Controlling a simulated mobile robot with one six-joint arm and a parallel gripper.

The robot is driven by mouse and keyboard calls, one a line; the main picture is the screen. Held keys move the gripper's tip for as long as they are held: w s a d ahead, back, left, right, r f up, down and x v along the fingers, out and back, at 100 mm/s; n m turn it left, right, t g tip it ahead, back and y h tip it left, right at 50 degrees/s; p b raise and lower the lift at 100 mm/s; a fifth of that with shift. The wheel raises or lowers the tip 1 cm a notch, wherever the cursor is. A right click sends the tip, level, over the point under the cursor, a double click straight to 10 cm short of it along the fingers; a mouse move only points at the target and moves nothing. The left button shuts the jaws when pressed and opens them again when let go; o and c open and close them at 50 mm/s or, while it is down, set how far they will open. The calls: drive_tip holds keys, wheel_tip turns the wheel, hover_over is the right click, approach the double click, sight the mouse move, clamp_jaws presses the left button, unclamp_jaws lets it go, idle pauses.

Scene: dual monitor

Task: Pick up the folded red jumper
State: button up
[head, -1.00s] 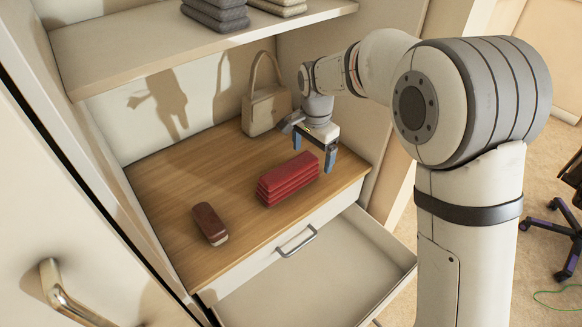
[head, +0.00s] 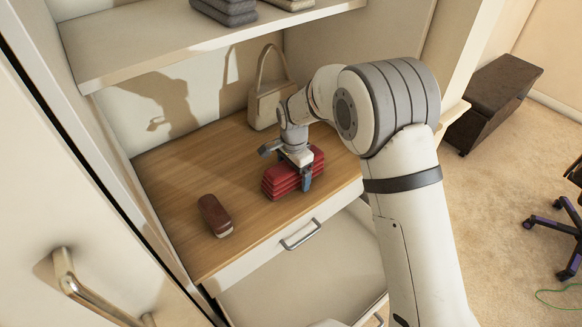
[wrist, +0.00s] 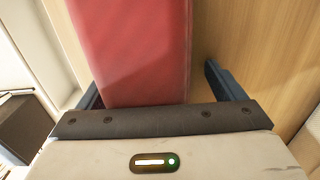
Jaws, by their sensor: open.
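The folded red jumper (head: 274,184) lies as a neat stack on the wooden shelf, near its front edge. It also fills much of the wrist view (wrist: 133,45). My gripper (head: 304,178) is open and points down over the right part of the stack, with one blue finger in front of it. In the wrist view the jumper lies between the fingers of my gripper (wrist: 155,85), nearer the left finger, with a gap to the right one. Contact with either finger cannot be told.
A dark red and pale brush-like object (head: 214,215) lies left of the jumper. A beige handbag (head: 267,106) stands behind. An upper shelf (head: 110,55) holds folded grey items. An open drawer (head: 290,285) juts out below the wooden shelf (head: 185,250).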

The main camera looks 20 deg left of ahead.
drive_tip(key=c, duration=1.3)
drive_tip(key=shift+o, duration=0.2)
drive_tip(key=shift+r, duration=0.1)
